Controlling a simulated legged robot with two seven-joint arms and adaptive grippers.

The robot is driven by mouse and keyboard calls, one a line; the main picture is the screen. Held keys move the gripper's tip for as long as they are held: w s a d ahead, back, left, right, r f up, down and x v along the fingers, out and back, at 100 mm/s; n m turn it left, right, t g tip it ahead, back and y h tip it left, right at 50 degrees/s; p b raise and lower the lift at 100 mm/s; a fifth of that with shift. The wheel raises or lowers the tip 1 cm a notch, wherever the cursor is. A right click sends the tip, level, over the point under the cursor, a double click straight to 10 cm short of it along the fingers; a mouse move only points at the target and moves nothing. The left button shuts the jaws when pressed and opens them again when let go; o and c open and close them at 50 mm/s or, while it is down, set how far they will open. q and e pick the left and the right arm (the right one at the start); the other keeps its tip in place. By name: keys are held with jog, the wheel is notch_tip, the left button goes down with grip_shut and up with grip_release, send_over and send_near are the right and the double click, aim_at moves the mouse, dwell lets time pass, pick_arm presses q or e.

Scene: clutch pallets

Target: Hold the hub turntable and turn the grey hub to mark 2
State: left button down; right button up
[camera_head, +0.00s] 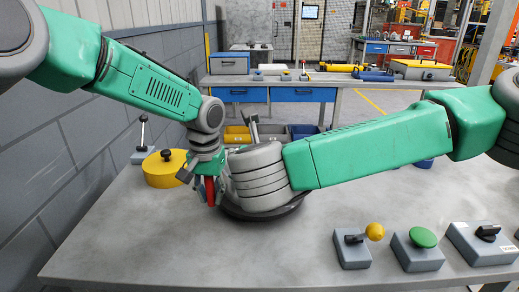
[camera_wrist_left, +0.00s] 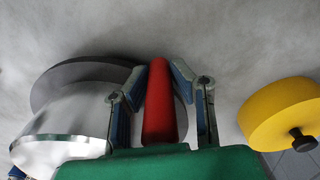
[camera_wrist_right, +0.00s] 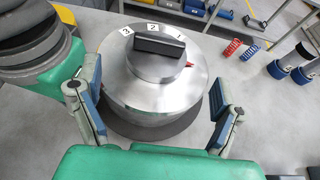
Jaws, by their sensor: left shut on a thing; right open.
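My left gripper (camera_head: 208,190) is shut on the red handle (camera_wrist_left: 158,105) at the edge of the hub turntable. The turntable's dark round base (camera_head: 265,214) shows below my right wrist in the head view. In the right wrist view the silvery grey hub (camera_wrist_right: 150,88) carries a black bar grip (camera_wrist_right: 159,45). White labels 3, 2 (camera_wrist_right: 152,27) and 1 stand along its far rim. A small red pointer (camera_wrist_right: 189,64) sits on the right, nearer label 1 than label 2. My right gripper (camera_wrist_right: 157,70) is open, its fingers apart on either side of the hub. My right arm hides most of the hub in the head view.
A yellow disc with a black knob (camera_head: 164,172) lies left of my left gripper. Switch boxes, one with a green button (camera_head: 423,237), stand front right. Red and blue springs (camera_wrist_right: 233,47) and bins lie beyond the turntable. The front left tabletop is clear.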

jog(key=x, duration=1)
jog(key=shift+w, duration=0.15)
jog(key=c, duration=1.1)
